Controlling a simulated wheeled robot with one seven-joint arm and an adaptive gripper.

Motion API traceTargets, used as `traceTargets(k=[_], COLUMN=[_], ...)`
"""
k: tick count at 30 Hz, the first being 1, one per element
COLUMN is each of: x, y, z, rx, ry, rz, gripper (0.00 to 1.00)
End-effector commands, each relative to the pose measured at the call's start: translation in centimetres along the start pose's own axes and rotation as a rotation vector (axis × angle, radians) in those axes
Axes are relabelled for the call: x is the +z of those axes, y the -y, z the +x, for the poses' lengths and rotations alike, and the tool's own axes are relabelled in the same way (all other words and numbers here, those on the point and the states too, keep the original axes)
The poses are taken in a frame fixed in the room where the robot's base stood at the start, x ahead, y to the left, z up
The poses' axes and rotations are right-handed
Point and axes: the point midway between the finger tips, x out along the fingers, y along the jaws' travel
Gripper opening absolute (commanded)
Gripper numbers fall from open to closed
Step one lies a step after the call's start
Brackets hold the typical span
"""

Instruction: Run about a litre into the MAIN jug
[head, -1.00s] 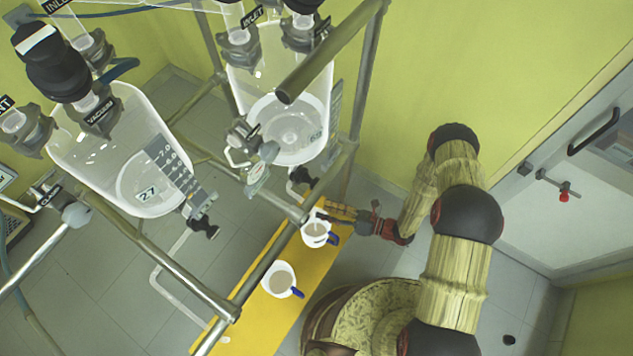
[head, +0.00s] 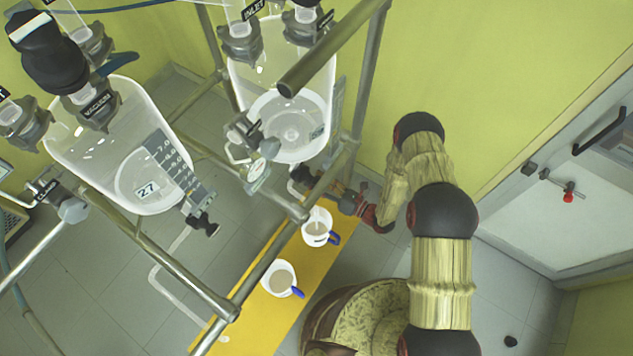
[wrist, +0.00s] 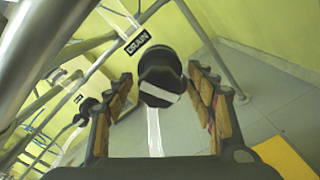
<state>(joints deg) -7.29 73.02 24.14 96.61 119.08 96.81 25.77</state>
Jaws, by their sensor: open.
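A black drain knob (wrist: 162,78) with a white stripe sits between the spread fingers of my gripper (wrist: 163,92) in the wrist view, beside a DRAIN label (wrist: 137,42). My gripper is open, with gaps beside the knob. In the head view the knob (head: 302,177) is under the right reactor (head: 290,110). A white jug (head: 317,236) with a blue handle and dark lettering stands below it; pale contents show. A second white jug (head: 279,279) stands nearer. The lettering is too small to read. A pale strip (wrist: 154,130) runs below the knob; I cannot tell whether it is tube or liquid.
Both jugs stand on a yellow board (head: 265,312). Metal frame bars (head: 268,262) cross close above and beside it. The left reactor (head: 125,150) has its own black drain knob (head: 203,226). Open floor lies to the right.

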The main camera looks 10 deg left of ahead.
Motion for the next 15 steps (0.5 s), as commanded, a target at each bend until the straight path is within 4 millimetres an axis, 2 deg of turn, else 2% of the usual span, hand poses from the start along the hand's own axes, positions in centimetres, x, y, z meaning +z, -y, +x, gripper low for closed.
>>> traceTargets(k=[7, 15], x=[0.02, 0.0], y=[-0.01, -0.01], z=[0.08, 0.06], rx=[0.0, 0.0], ry=[0.0, 0.0], rz=[0.0, 0.0], gripper=[0.56, 0.4])
